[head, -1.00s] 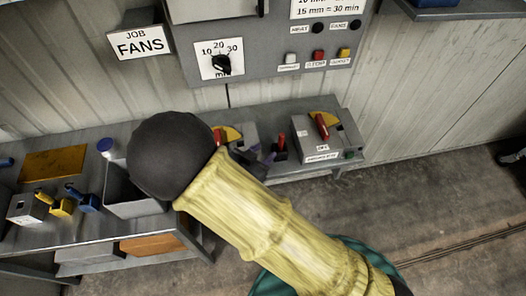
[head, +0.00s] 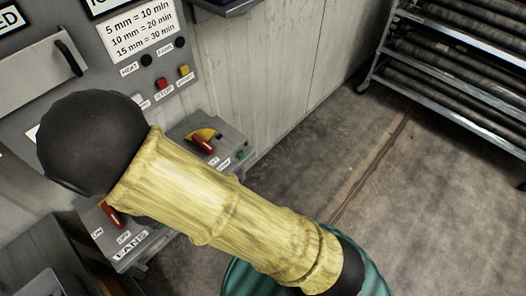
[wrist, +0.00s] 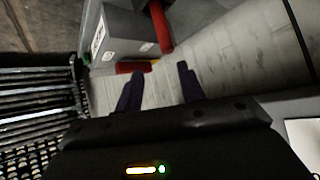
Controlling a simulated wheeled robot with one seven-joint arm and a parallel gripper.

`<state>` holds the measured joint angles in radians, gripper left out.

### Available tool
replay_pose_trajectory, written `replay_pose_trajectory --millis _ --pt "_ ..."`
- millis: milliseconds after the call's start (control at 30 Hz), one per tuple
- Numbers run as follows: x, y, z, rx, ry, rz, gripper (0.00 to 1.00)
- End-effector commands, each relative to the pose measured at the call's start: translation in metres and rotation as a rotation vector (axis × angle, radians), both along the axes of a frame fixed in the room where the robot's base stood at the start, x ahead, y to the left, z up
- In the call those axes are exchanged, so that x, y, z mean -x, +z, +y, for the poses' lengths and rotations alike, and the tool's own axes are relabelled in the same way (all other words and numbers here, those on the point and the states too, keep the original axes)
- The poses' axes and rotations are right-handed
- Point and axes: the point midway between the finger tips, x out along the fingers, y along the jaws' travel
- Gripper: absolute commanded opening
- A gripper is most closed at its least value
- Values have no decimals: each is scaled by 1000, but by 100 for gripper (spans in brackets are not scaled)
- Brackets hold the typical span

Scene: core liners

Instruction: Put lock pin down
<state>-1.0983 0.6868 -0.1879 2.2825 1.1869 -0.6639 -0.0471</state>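I cannot make out a lock pin for certain in either view. In the wrist view, my gripper (wrist: 159,88) shows two dark purple fingers standing apart, with pale wall visible between them and nothing seen held. A small red and yellow piece (wrist: 132,67) shows just beyond the left fingertip, beside a grey switch box; I cannot tell what it is. In the head view, my gripper is hidden behind my black-ended, yellow-sleeved arm.
A grey switch box (head: 225,140) with a red lever stands by the wall. A fans switch box (head: 135,245) is nearer. A control panel (head: 195,75) hangs above. A pipe rack (head: 470,80) stands right; it also shows in the wrist view (wrist: 38,105). Open floor (head: 400,210) lies between.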

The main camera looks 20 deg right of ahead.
Motion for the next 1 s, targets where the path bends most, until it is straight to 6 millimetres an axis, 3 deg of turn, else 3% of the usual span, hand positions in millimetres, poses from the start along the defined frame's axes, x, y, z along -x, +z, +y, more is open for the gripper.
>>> replay_pose_trajectory --millis 200,467,667,800,900,1000 --pt "-22 26 -49 -93 56 169 39" --pt "-15 59 -120 -133 140 331 39" --pt "13 82 -186 -101 187 444 39" --pt "43 96 -235 -49 201 524 39" --pt "64 102 -262 -7 201 577 39" --pt "77 105 -277 19 200 611 39"
